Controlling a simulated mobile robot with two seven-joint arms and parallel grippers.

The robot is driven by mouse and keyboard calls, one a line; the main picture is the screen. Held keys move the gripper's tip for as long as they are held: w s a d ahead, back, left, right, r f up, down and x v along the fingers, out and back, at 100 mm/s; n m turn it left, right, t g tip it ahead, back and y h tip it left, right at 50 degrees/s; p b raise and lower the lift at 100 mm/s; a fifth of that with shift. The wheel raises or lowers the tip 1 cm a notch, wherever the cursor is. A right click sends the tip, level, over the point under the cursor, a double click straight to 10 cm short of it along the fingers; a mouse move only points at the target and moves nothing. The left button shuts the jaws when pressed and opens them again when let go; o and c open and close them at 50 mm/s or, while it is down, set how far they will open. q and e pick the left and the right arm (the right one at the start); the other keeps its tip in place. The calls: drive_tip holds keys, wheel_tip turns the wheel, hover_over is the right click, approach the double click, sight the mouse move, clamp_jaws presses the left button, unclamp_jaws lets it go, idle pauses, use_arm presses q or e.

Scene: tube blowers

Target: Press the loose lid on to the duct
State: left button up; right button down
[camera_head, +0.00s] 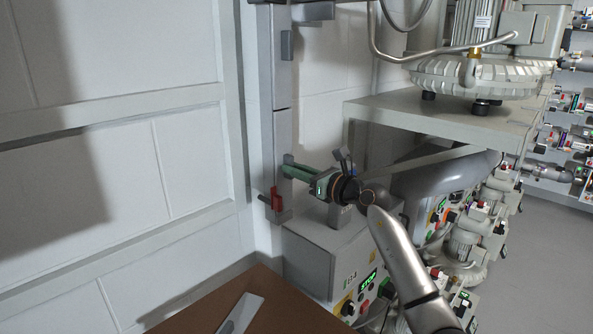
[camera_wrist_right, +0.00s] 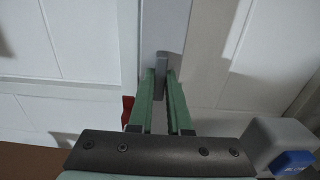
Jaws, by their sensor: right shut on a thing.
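The duct (camera_head: 254,100) is a tall grey vertical channel in the wall corner; its face, with a dark joint line partway up, looks like the lid (camera_head: 281,135). My right gripper (camera_head: 288,172) reaches left to it with green fingers. In the right wrist view, the fingers (camera_wrist_right: 161,75) are shut on a small grey tab (camera_wrist_right: 161,62) that stands out from the duct's face. I cannot tell how far the lid stands off the duct. A similar tab (camera_head: 287,43) sits higher up. My left gripper is not in view.
A red clip (camera_head: 274,200) sits low on the duct, just below my fingers. A grey control box (camera_head: 310,262) stands below the gripper. A shelf (camera_head: 430,108) carrying a blower is at the right. A brown tabletop (camera_head: 275,305) is at the bottom.

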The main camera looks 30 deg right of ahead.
drive_tip(key=c, duration=0.8)
unclamp_jaws()
drive_tip(key=b+v, duration=0.1)
drive_tip(key=v, duration=1.1)
drive_tip(key=shift+s+d, duration=0.1)
drive_tip(key=shift+s, duration=0.1)
